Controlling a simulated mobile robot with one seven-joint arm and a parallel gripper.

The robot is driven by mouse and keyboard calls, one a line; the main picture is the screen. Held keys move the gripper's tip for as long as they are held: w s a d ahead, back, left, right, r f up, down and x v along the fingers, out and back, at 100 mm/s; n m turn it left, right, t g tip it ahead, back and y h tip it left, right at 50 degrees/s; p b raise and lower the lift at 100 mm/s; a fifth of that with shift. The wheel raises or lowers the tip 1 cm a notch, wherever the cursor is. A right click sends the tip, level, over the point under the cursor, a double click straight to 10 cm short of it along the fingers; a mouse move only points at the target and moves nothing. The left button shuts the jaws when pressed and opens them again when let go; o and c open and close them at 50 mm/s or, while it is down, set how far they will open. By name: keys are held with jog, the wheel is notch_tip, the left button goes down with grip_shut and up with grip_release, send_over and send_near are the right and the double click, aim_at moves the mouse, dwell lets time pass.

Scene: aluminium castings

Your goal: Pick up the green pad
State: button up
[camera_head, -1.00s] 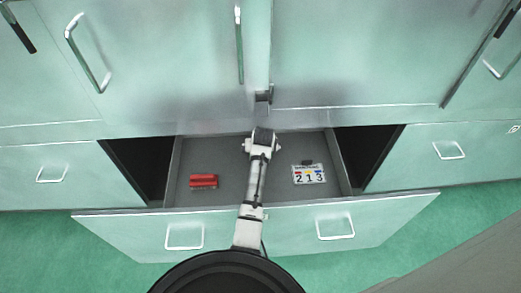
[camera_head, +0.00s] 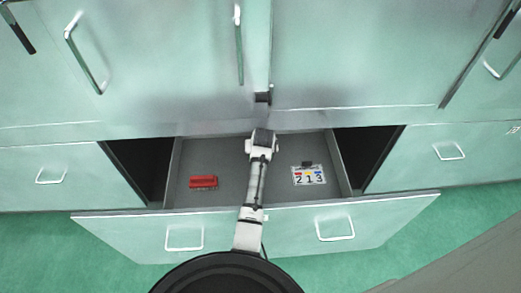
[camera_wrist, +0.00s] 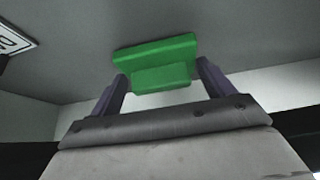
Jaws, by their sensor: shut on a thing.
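The green pad (camera_wrist: 158,62) is a bright green stepped block in the wrist view. It sits between the two dark fingers of my gripper (camera_wrist: 160,82), which is shut on it. The grey drawer floor (camera_wrist: 85,72) lies beyond the pad. I cannot tell whether the pad touches the floor or is just off it. In the head view my gripper (camera_head: 262,134) is at the back middle of the open drawer, and my arm hides the pad there.
The open drawer (camera_head: 225,196) also holds a red brush-like block (camera_head: 203,182) at left, a number plate reading 213 (camera_head: 309,175) at right and a small dark object (camera_head: 306,163) behind it. Cabinet doors (camera_head: 170,65) rise close behind my gripper. Drawer floor lies clear between these objects.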

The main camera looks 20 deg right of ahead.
jog(key=shift+s+a+r, duration=0.1)
jog(key=shift+s+r, duration=0.2)
jog(key=s+a+r+b, duration=0.1)
jog(key=s+r, duration=0.2)
jog(key=s, duration=0.3)
jog(key=s+a+r+b, duration=0.1)
jog(key=s+a+r, duration=0.1)
jog(key=s+r, duration=0.2)
jog(key=shift+s+a, duration=0.25)
jog(key=shift+s, duration=0.9)
